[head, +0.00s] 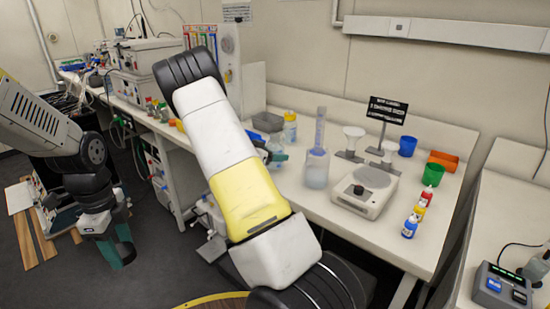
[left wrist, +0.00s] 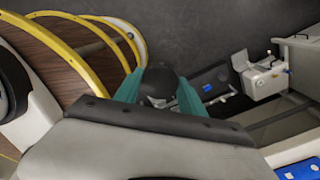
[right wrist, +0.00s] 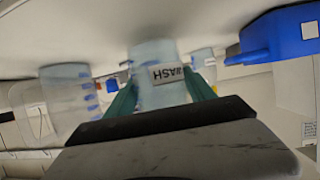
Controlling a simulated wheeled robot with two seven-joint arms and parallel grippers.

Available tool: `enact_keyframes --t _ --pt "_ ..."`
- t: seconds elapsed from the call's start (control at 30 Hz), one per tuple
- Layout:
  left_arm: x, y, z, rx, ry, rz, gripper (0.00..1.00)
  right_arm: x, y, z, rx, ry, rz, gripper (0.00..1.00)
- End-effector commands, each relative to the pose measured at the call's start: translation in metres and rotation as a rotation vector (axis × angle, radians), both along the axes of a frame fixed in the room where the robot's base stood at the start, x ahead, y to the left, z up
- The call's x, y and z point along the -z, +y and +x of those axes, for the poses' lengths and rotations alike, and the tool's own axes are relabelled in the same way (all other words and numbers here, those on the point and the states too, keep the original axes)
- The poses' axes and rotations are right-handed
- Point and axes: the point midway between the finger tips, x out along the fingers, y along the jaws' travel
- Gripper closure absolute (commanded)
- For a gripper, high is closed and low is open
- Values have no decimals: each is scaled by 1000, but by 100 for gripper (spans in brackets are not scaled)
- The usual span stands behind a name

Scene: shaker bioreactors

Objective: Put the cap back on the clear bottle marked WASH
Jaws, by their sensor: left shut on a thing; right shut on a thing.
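The clear bottle marked WASH (right wrist: 172,72) stands between the teal fingers of my right gripper (right wrist: 160,98), which is shut on it. In the head view my right arm hides most of this gripper (head: 277,157) and bottle. My left gripper (head: 123,256) is low at the left in the head view, away from the bench. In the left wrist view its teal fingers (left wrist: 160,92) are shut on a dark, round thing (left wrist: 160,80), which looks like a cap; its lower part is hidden. The mouth of the WASH bottle is not clearly seen.

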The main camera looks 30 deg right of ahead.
Motion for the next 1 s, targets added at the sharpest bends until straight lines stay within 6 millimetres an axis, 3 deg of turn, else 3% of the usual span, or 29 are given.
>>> enact_keyframes --t 0.2,0.4,0.6,0.87,0.9,1.0 --pt "0 0 0 0 0 0 90 -47 0 1 1 -8 1 100" --pt "0 0 0 0 0 0 90 -78 0 1 0 -6 0 100" --pt "0 0 0 0 0 0 90 -88 0 0 0 -3 -1 100" --pt "0 0 0 0 0 0 90 -88 0 0 1 -3 -2 100" --pt "0 0 0 0 0 0 90 -88 0 0 1 -3 -2 41" --pt "0 0 0 0 0 0 90 -88 0 0 1 -3 -2 61"
